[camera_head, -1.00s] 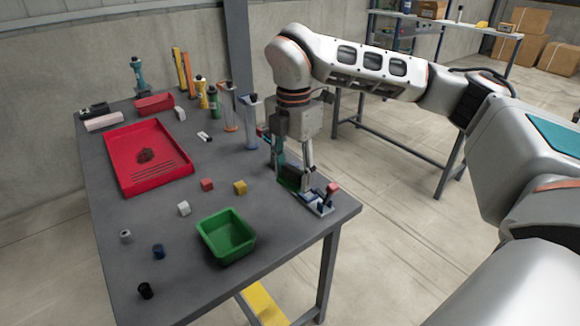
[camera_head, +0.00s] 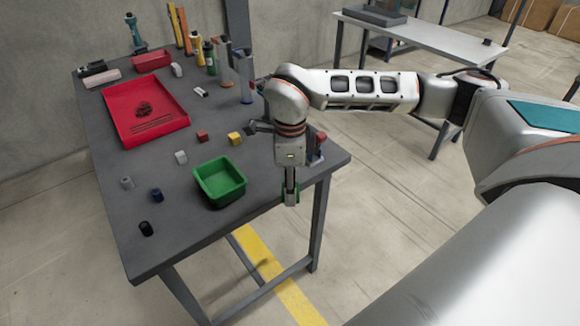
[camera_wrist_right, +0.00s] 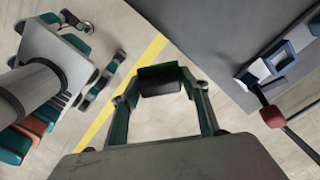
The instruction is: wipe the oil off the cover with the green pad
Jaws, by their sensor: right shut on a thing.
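The cover appears to be the red tray-like panel (camera_head: 150,128) lying on the left part of the table in the head view. It has a dark blotch, likely the oil (camera_head: 145,108), and thin dark slots. My right gripper (camera_head: 291,199) hangs by the table's front right edge, well to the right of the cover. In the right wrist view, its fingers are shut on a block with a dark body and a green edge, which I take as the green pad (camera_wrist_right: 160,82). The floor shows below it. My left gripper is not in view.
A green bin (camera_head: 220,184) stands on the table between my gripper and the cover. Several small blocks, such as a yellow one (camera_head: 235,138), lie around it. Bottles (camera_head: 210,56) stand behind. A clamp with a red knob (camera_wrist_right: 272,117) sits near the table's right corner.

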